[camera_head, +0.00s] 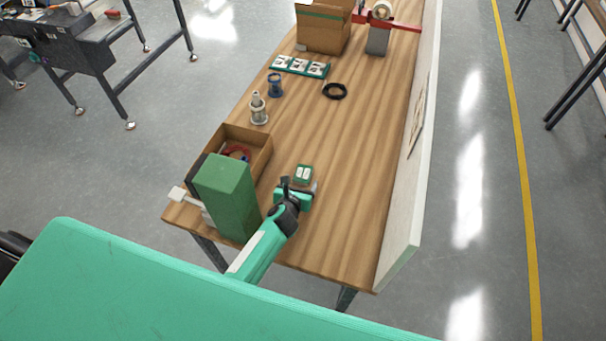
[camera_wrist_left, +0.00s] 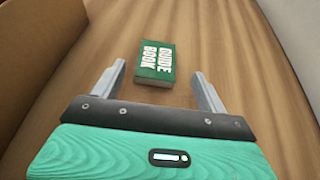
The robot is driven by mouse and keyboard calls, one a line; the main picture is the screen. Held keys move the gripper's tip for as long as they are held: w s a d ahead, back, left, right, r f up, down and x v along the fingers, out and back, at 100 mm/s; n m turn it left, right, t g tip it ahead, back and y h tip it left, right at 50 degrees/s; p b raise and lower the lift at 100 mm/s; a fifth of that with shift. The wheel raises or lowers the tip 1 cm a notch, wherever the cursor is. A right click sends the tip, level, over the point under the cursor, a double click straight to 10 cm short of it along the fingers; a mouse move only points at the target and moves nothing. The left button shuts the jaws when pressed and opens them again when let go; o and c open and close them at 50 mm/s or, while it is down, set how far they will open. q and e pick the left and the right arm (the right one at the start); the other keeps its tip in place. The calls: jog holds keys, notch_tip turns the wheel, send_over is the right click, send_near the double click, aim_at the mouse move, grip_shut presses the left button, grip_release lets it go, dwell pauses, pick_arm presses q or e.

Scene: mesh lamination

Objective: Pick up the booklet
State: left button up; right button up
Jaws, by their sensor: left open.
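The booklet (camera_head: 304,174) is a small green block with white markings, lying flat on the wooden table. In the left wrist view the booklet (camera_wrist_left: 155,62) shows white lettering reading "GUIDE BOOK". My left gripper (camera_head: 300,188) is just on the near side of it in the head view. In the left wrist view my left gripper (camera_wrist_left: 157,80) is open, with one finger on each side of the booklet's near end. The fingers do not appear to touch it. My right gripper is not in view.
A cardboard box (camera_head: 263,155) and a tall green block (camera_head: 228,190) stand left of my left gripper. A white panel (camera_head: 405,205) edges the table's right side. A black ring (camera_head: 335,91) and a blue spool (camera_head: 275,86) lie farther back. The table right of the booklet is clear.

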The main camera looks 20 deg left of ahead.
aim_at(303, 174)
pick_arm(q)
jog(key=shift+x, duration=2.35)
jog(key=shift+a, duration=0.2)
jog(key=shift+s, duration=0.1)
jog(key=c, duration=1)
